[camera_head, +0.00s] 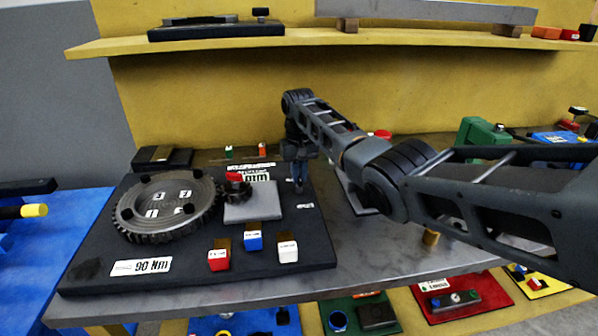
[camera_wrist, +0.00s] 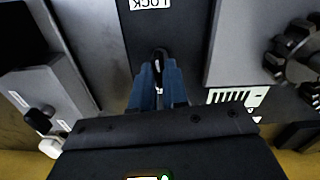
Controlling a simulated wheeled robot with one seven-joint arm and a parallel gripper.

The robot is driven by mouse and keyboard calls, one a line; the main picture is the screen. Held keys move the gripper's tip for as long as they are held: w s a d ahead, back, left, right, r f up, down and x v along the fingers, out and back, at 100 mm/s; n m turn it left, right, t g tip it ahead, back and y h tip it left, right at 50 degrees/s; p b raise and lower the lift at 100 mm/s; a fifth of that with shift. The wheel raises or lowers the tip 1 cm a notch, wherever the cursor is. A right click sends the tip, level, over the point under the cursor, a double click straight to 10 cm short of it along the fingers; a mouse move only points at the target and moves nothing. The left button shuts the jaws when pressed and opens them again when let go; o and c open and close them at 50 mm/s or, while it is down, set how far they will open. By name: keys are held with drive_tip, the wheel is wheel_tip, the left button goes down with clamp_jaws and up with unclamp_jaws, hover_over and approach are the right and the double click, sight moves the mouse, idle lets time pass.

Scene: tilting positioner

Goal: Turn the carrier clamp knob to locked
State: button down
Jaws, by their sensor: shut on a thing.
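My gripper (camera_head: 298,186) points down at the back right part of the black positioner base (camera_head: 190,262). In the wrist view, its blue fingers (camera_wrist: 158,78) are shut on a small dark knob (camera_wrist: 159,56), which is mostly hidden between them. A white label reading LOCK (camera_wrist: 152,4), upside down, lies just beyond the knob. In the head view the knob is hidden behind the fingers. A large toothed disc (camera_head: 165,229) lies on the left of the base, with a small gear with a red top (camera_head: 235,178) beside it.
A grey plate (camera_head: 253,208) sits left of my gripper. Red (camera_head: 219,260), blue (camera_head: 253,241) and white (camera_head: 287,250) blocks stand along the front of the base. A yellow shelf (camera_head: 400,37) runs above the bench. A green object (camera_head: 480,133) stands at the right.

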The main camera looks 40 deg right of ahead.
drive_tip(key=shift+m, duration=0.6)
drive_tip(key=shift+r, duration=0.1)
drive_tip(key=c, duration=1.1)
unclamp_jaws()
drive_tip(key=shift+c, duration=0.2)
drive_tip(key=shift+r+b, duration=0.55)
drive_tip(key=shift+r, duration=3.3)
